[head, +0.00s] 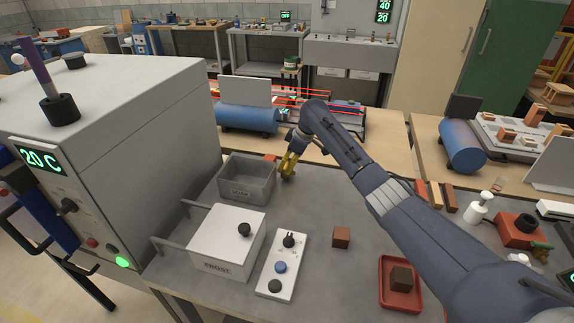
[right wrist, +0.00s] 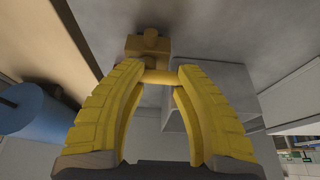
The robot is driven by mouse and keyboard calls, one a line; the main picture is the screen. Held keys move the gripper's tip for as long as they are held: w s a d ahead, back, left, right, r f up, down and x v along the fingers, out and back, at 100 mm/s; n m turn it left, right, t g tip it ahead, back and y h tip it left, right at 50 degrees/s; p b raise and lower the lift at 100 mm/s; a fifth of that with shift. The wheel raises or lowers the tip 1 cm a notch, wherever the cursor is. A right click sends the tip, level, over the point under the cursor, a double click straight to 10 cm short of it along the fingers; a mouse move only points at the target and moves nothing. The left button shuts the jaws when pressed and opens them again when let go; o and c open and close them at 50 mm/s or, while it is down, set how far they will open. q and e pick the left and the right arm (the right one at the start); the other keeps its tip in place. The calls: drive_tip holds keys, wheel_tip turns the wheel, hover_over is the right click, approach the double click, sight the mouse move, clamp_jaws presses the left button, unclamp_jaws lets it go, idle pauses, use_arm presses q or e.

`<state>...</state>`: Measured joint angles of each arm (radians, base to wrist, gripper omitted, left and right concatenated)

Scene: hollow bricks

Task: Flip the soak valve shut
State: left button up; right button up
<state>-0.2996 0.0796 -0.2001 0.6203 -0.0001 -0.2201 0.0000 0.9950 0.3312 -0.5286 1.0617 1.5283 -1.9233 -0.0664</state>
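The soak tub (head: 248,178) is a grey open box marked SOAK, beside the oven-like cabinet. It also shows in the right wrist view (right wrist: 195,115), behind the fingers. The brass-yellow soak valve (right wrist: 148,45) has a block, a round knob and a short horizontal bar, just beyond my fingertips in the right wrist view. My right gripper (right wrist: 160,72) has its yellow fingers spread, with the bar crossing the gap between the tips; I cannot tell whether they touch it. In the head view my right gripper (head: 288,164) is at the tub's right side and hides the valve. My left gripper is out of view.
A white FROST box (head: 228,240) and a knob panel (head: 281,265) stand in front of the tub. A brown brick (head: 341,237) and a red tray (head: 386,290) holding a dark brick lie right. The cabinet (head: 120,110) blocks the left. A blue roller (head: 248,118) is behind.

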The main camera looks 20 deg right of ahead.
drive_tip(key=o, duration=0.8)
drive_tip(key=shift+a, duration=0.1)
drive_tip(key=v, duration=1.2)
drive_tip(key=shift+f, duration=0.1)
